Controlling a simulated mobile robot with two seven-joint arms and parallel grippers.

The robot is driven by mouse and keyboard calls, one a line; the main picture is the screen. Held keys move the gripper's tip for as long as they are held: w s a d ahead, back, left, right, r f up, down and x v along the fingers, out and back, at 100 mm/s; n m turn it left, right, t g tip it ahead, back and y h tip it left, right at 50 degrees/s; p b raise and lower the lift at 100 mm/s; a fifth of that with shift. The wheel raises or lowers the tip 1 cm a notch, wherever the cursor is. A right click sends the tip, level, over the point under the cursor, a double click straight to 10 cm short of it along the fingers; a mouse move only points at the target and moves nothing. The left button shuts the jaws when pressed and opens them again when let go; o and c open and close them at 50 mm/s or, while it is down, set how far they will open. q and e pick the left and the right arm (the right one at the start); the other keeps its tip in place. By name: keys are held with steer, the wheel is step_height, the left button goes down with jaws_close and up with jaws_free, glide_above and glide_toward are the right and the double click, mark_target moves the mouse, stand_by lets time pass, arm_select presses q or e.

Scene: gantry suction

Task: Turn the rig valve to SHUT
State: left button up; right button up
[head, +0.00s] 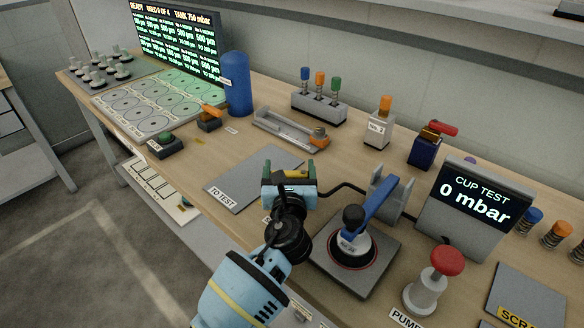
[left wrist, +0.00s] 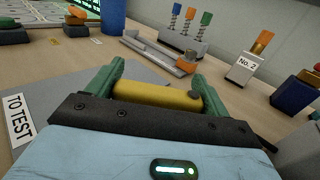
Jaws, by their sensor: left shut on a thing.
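My left gripper (head: 289,178) is above the bench beside the grey TO TEST mat (head: 240,185). Its green fingers are shut on a yellow cylinder (left wrist: 158,95), which lies crosswise between them. A dark blue block (head: 423,150) with a red lever handle (head: 440,128) looks like a valve. It stands at the back, right of and apart from the gripper. No SHUT marking is readable on it. A small orange-handled device (head: 210,118) stands by the blue tank (head: 236,85). No label tells which is the rig valve. My right gripper is not in view.
The test stand (head: 355,250), with a blue arm (head: 372,205) and black knob, is right of my left gripper. The display (head: 465,215) reads CUP TEST 0 mbar. A red pump button (head: 447,262) stands in front. A grey tray (head: 285,130) lies behind.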

arm_select(q)
steer(key=shift+s+a+n+y, duration=0.15)
steer(key=shift+n+y, duration=0.4)
steer(key=shift+y, duration=0.3)
steer(key=shift+s+d+n+y, duration=0.15)
steer(key=shift+n+y, duration=0.4)
steer(key=shift+y, duration=0.3)
steer(key=shift+a+f, duration=0.1)
steer(key=shift+a, duration=0.05)
steer(key=o, duration=1.3)
steer(key=shift+o, duration=0.2)
steer(key=shift+v, duration=3.95)
